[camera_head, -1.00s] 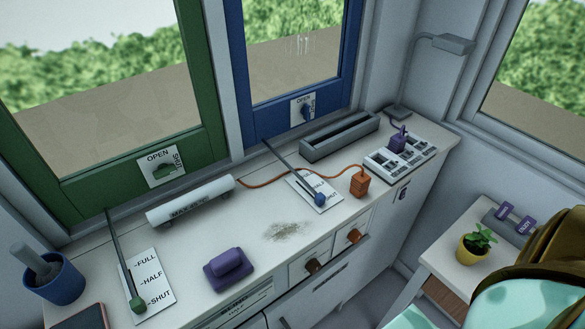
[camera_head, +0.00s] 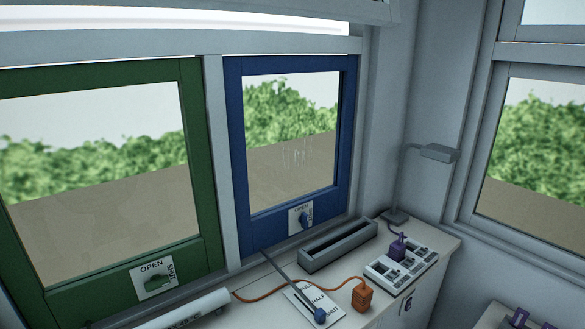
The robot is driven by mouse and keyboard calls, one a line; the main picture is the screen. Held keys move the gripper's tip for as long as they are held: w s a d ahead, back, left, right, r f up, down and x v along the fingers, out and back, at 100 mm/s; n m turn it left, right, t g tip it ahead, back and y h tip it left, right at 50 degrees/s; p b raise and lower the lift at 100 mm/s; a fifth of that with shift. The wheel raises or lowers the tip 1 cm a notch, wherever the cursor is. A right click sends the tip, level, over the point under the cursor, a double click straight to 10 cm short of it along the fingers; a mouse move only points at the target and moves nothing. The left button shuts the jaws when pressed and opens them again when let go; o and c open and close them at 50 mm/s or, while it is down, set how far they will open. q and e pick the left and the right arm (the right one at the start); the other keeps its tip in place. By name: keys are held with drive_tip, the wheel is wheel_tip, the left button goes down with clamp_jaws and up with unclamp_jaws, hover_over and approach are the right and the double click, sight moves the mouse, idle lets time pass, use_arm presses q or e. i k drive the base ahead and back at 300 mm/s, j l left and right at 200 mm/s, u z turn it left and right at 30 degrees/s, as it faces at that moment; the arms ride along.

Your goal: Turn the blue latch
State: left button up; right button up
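The blue latch (camera_head: 304,220) is a small blue knob on a white label plate (camera_head: 296,229) at the bottom of the blue window frame (camera_head: 236,150). The plate reads OPEN at the top, with a word partly hidden by the knob at its right side. The blue knob looks roughly upright. A green latch (camera_head: 158,281) sits on a similar plate marked OPEN and SHUT on the green window frame (camera_head: 205,190). Neither of my grippers shows in the head view.
Below the blue window are a grey trough (camera_head: 338,246), a blue-tipped lever (camera_head: 320,315) over a marked card, and an orange plug (camera_head: 362,295) on a cord.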

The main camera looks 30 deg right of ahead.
sight(303, 218)
drive_tip(key=z, duration=0.9)
